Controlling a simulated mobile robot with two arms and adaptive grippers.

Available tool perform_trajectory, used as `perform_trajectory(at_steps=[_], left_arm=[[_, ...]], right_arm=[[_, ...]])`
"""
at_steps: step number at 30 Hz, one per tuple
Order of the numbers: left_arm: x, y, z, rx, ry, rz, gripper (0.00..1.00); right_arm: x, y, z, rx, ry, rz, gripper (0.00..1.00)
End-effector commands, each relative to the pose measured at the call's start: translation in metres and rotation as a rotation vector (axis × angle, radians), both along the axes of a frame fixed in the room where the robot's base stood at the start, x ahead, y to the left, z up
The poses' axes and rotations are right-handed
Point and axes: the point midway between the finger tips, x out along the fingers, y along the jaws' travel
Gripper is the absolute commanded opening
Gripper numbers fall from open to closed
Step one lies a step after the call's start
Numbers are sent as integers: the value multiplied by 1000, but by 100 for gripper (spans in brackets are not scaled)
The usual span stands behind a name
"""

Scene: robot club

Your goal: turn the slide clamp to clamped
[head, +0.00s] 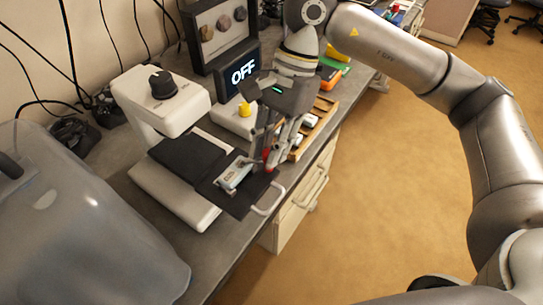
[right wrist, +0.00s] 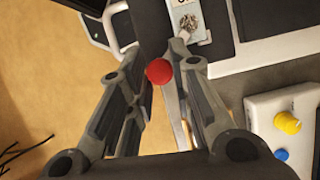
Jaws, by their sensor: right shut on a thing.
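The slide clamp shows as a small pale metal block (head: 235,173) on a dark pull-out plate (head: 232,203) of the white press-like machine (head: 172,196). It also shows at the top of the right wrist view (right wrist: 189,18). A red ball knob (right wrist: 159,71) is beside it and shows only partly in the head view. My right gripper (head: 270,160) points down at the plate's right edge. Its fingers (right wrist: 160,62) are closed around the red knob. How far the clamp is turned is hard to tell. My left gripper is not in view.
A display reading OFF (head: 244,69) stands behind, near a white box with a yellow knob (head: 244,108). A wooden rack (head: 318,121) is right of the gripper. A white handle (head: 271,201) projects from the plate. A large clear-covered grey case (head: 80,225) fills the left front.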

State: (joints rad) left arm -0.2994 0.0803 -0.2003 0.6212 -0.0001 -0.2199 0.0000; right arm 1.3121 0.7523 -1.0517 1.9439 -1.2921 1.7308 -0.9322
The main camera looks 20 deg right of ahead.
Motion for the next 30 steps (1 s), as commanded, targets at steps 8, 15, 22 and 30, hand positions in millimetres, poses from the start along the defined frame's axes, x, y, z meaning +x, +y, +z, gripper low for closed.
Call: perform_trajectory(at_steps=[8,15,22,30], left_arm=[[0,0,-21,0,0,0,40],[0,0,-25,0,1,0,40],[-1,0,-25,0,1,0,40],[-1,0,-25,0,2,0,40]], right_arm=[[1,1,-2,1,0,133,0],[1,1,0,1,0,178,0],[1,1,0,0,0,184,0],[1,1,0,0,0,183,32]])
